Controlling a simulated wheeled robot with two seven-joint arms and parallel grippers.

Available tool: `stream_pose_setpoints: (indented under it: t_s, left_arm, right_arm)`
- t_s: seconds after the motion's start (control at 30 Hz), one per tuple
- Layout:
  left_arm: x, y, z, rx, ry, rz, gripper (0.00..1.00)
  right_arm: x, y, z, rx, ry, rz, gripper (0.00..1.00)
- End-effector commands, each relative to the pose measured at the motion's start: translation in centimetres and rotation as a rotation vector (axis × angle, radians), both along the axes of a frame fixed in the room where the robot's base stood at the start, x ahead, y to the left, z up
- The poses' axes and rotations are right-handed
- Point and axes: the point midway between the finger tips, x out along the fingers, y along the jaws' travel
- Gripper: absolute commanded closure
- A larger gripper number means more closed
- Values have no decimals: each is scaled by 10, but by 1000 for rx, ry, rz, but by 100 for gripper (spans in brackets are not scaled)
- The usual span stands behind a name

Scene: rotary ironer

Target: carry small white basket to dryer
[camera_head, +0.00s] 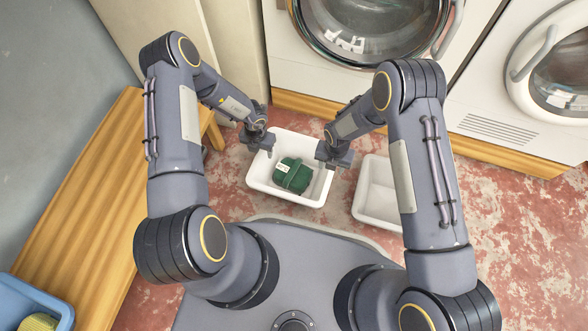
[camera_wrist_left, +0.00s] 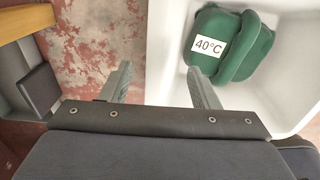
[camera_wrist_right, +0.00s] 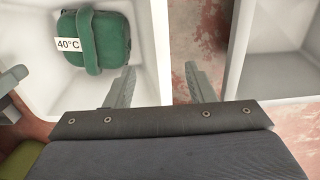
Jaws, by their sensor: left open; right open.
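A white basket (camera_head: 262,174) stands on the floor in front of my base, holding a folded green cloth bundle (camera_head: 293,177) with a "40°C" label. My left gripper (camera_head: 266,152) is open at the basket's left side. In the left wrist view its fingers (camera_wrist_left: 160,86) stand either side of the basket's left wall (camera_wrist_left: 163,65). My right gripper (camera_head: 333,163) is open at the right side. In the right wrist view its fingers (camera_wrist_right: 160,84) stand either side of the right wall (camera_wrist_right: 151,45). Neither is closed on it. Which machine is the dryer, I cannot tell.
A second white basket (camera_head: 376,201), apparently empty, stands close on the right. Two white front-loading machines (camera_head: 290,62) (camera_head: 497,128) stand on a wooden plinth (camera_head: 487,152) behind. A wooden bench (camera_head: 92,205) is on the left, with a blue container (camera_head: 28,297). Red floor is free at right.

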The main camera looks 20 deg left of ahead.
Motion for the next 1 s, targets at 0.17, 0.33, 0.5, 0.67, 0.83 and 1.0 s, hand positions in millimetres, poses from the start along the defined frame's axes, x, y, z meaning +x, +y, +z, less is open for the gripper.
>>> stream_pose_setpoints:
  t_s: [0.17, 0.33, 0.5, 0.67, 0.83, 1.0]
  left_arm:
    - [-1, -1, -30, 0, 3, -1, 45]
    - [-1, 0, -52, 1, 2, -1, 45]
    - [-1, 0, -62, 1, 0, -1, 45]
    - [0, 0, -63, 1, 0, -1, 45]
    - [-1, 0, -62, 1, 0, -1, 50]
    - [-1, 0, -62, 1, 0, -1, 72]
  right_arm:
    - [0, -1, -30, -2, 1, -1, 50]
    - [0, 0, -51, -1, 0, -1, 50]
    - [0, 0, -61, 0, -2, -2, 50]
    - [0, 0, -62, 0, -2, -2, 50]
    - [0, 0, -62, 0, -2, -2, 56]
    - [0, 0, -62, 0, -1, -2, 78]
